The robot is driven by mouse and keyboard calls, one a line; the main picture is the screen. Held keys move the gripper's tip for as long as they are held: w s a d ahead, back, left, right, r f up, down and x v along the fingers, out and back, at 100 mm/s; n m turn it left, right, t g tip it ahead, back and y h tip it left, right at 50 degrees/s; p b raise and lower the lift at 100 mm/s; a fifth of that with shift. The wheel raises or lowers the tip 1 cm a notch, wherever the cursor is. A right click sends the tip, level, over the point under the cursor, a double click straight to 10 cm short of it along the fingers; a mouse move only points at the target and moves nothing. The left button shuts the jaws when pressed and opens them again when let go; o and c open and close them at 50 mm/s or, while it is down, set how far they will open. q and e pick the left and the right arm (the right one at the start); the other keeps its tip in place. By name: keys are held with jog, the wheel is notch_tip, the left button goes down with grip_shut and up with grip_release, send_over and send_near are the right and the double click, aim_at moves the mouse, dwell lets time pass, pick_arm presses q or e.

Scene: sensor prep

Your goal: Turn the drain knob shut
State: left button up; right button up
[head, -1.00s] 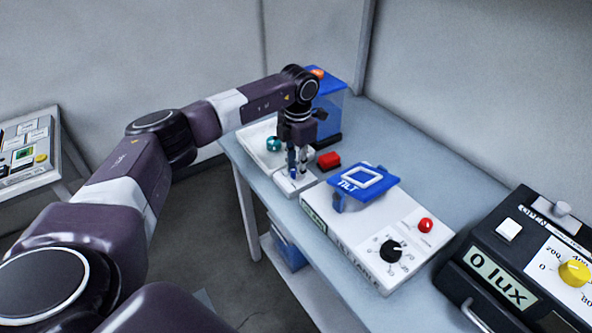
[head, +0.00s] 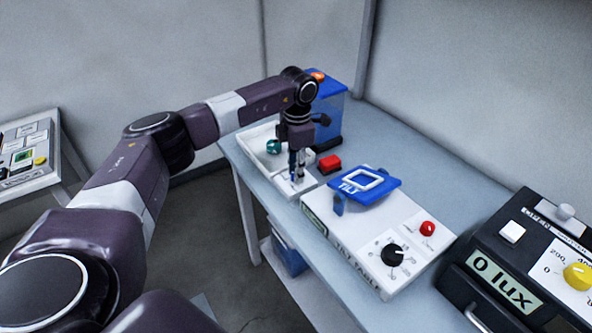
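My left gripper (head: 297,178) points straight down over the small white block (head: 283,184) at the near end of the white tray (head: 248,142), at the table's left edge. Its fingers look close together; whether they are apart or touch something is too small to tell. Any knob under the fingertips is hidden by them. A round teal knob-like piece (head: 273,146) sits in the white tray, left of the gripper and apart from it. I cannot tell which part is the drain knob. My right gripper is not in view.
Behind the gripper stands a blue tank (head: 333,108) with an orange top piece (head: 318,76). A red block (head: 330,163) lies just right of the gripper. The white tilt box (head: 370,235) carries a blue plate (head: 350,188) and black dial (head: 392,254). A black lux meter (head: 515,250) stands at right.

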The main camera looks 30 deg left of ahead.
pick_arm(q)
jog(key=o, duration=0.5)
jog(key=shift+c, duration=0.2)
notch_tip(320, 180, up, 12)
jog(key=shift+s+d, duration=0.15)
jog(key=shift+d, duration=0.05)
dwell(0.4)
